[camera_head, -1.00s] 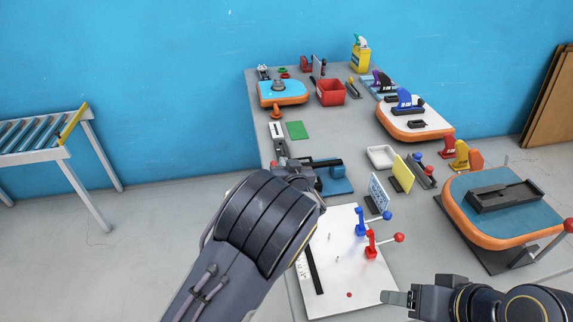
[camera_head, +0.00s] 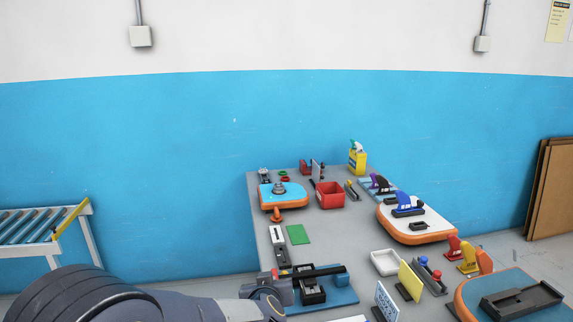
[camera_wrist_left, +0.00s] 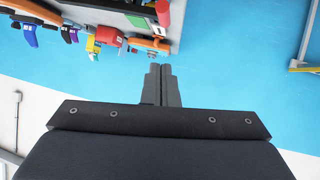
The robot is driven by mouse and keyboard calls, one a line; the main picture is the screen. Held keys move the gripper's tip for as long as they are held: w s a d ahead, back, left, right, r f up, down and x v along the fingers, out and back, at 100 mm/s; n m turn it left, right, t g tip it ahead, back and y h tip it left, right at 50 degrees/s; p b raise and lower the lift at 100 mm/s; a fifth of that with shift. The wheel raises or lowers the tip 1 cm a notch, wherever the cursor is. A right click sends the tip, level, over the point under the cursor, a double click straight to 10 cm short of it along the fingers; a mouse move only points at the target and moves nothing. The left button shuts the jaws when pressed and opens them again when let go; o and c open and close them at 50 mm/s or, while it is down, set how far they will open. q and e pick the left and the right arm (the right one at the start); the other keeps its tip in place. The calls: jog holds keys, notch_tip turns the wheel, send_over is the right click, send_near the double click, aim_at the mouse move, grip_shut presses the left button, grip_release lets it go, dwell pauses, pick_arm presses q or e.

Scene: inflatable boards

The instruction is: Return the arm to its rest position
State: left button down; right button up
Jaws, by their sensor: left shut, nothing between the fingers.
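My left arm (camera_head: 90,297) comes in from the lower left in the head view, its wrist near the front left of the grey table (camera_head: 262,228). My left gripper (camera_wrist_left: 160,72) shows in the left wrist view with its two dark fingers pressed together and nothing between them. The fingers show against the blue wall, beside the table edge. In the head view the fingertips cannot be made out clearly near the blue fixture (camera_head: 338,296). My right gripper is out of view.
The table holds a red bin (camera_head: 330,196), a green pad (camera_head: 298,234), a white tray (camera_head: 385,263), a yellow sign (camera_head: 410,281) and orange-edged boards (camera_head: 412,230). A roller conveyor (camera_head: 40,228) stands at the left. Brown panels (camera_head: 552,195) lean at the right.

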pick_arm(q)
jog(key=s+a+r+g+h, duration=0.2)
jog(key=s+a+r+h, duration=0.1)
jog(key=s+a, duration=0.3)
jog(key=s+a+r+g+h, duration=0.1)
jog(key=s+a+r+h, duration=0.25)
jog(key=s, duration=0.55)
jog(key=s+a+f+g+y, duration=0.1)
jog(key=s+a+f+g, duration=0.1)
jog(key=s, duration=0.7)
jog(key=s+a+f+g+y, duration=0.1)
jog(key=s+a, duration=0.4)
jog(key=s, duration=0.5)
jog(key=shift+a+f+g+y, duration=0.15)
jog(key=shift+f+g+y, duration=0.35)
jog(key=shift+f, duration=0.35)
